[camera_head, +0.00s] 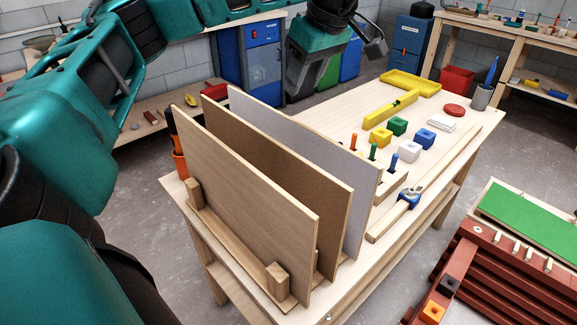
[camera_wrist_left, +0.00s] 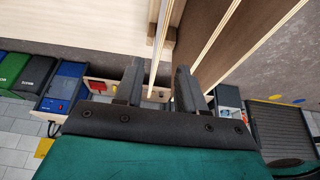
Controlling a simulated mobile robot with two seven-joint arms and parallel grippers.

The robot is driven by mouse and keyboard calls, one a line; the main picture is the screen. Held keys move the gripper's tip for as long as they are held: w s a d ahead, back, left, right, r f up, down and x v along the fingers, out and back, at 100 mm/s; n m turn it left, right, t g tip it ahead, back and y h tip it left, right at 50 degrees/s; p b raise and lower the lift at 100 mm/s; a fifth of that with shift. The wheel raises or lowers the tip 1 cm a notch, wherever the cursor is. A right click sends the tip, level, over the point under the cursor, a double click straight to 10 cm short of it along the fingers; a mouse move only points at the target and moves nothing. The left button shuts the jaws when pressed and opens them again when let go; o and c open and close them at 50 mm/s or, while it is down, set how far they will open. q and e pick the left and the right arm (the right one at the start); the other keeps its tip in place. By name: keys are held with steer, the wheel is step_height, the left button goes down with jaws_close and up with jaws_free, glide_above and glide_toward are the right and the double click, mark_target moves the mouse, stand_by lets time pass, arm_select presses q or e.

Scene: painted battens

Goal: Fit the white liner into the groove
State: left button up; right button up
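A pale grey-white panel (camera_head: 300,150), which looks like the white liner, stands upright on edge at the back of a row of panels on the bench. A brown panel (camera_head: 336,205) and a light wood panel (camera_head: 250,200) stand in front of it. My left gripper (camera_head: 294,95) points down near the white panel's top edge. In the left wrist view the left gripper (camera_wrist_left: 160,70) has its fingers apart, with a thin pale panel edge (camera_wrist_left: 158,55) seen between them; I cannot tell whether they touch it. I cannot pick out the groove. My right gripper is not in view.
Wooden blocks (camera_head: 278,280) hold the panels' lower edges. A screwdriver-like orange tool (camera_head: 180,165) stands at left.

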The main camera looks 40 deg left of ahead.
mark_target(290, 118)
arm_select(q)
steer(key=b+x, duration=0.1)
steer(key=x, duration=0.4)
steer(key=shift+f, duration=0.1)
steer(key=shift+x, duration=2.6)
steer(key=shift+s+d, duration=0.1)
steer(key=shift+c, duration=0.3)
jaws_close()
